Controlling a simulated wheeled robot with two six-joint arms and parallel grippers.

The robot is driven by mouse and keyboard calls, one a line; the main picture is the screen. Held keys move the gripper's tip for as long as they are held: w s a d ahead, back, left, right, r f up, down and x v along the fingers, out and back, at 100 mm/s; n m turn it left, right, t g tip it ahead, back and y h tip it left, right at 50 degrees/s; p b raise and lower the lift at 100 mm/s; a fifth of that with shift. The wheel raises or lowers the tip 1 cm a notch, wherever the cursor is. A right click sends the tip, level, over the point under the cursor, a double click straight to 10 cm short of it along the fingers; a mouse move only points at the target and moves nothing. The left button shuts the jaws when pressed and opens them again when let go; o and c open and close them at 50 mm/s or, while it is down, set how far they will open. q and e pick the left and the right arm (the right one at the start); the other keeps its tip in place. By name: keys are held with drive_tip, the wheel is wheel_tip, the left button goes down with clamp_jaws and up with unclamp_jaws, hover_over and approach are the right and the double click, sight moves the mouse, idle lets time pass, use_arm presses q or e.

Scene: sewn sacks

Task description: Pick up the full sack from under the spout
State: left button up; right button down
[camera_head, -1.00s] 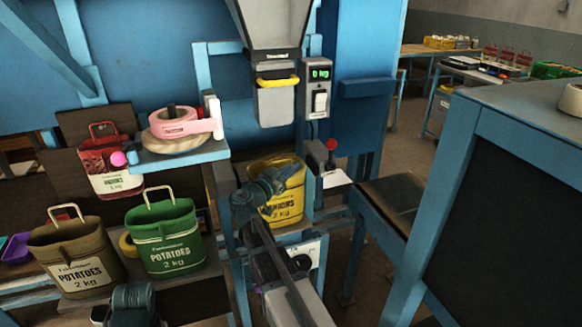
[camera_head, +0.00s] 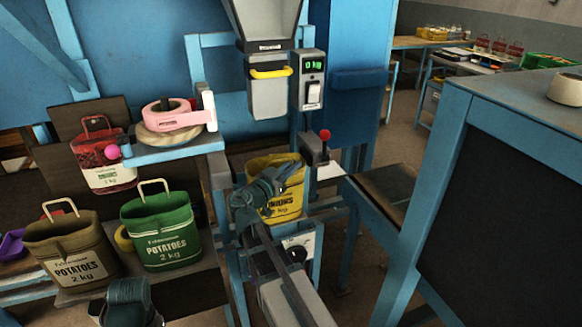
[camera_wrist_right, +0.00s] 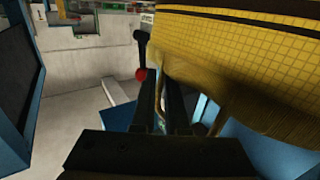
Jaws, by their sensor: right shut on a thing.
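The yellow sack (camera_head: 262,170), labelled onions 2 kg, is upright and open-topped below the grey spout (camera_head: 268,98). My right gripper (camera_head: 287,178) is at its front right side and covers part of it. In the right wrist view the sack (camera_wrist_right: 245,60) fills the upper right, and the fingers of my right gripper (camera_wrist_right: 168,112) are shut at its edge, by a strap-like loop. Exactly which part is pinched is hard to see. Whether the sack's base touches a support is hidden. Only a link of my left arm shows, at the bottom left; its gripper is out of view.
A red-knobbed lever (camera_head: 324,135) stands close right of the sack. The scale display (camera_head: 314,66) reads 0 kg. A green potato sack (camera_head: 160,230), a brown one (camera_head: 72,250) and a red onion sack (camera_head: 103,160) stand left. A blue-framed bench (camera_head: 455,120) is at the right.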

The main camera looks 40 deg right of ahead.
drive_tip(key=shift+s+a, duration=0.3)
drive_tip(key=shift+s, duration=0.55)
drive_tip(key=c, duration=0.9)
unclamp_jaws()
drive_tip(key=shift+o, duration=0.2)
drive_tip(key=shift+a, duration=0.1)
drive_tip(key=v, duration=1.3)
drive_tip(key=shift+s+a, duration=0.15)
drive_tip(key=shift+a, duration=0.15)
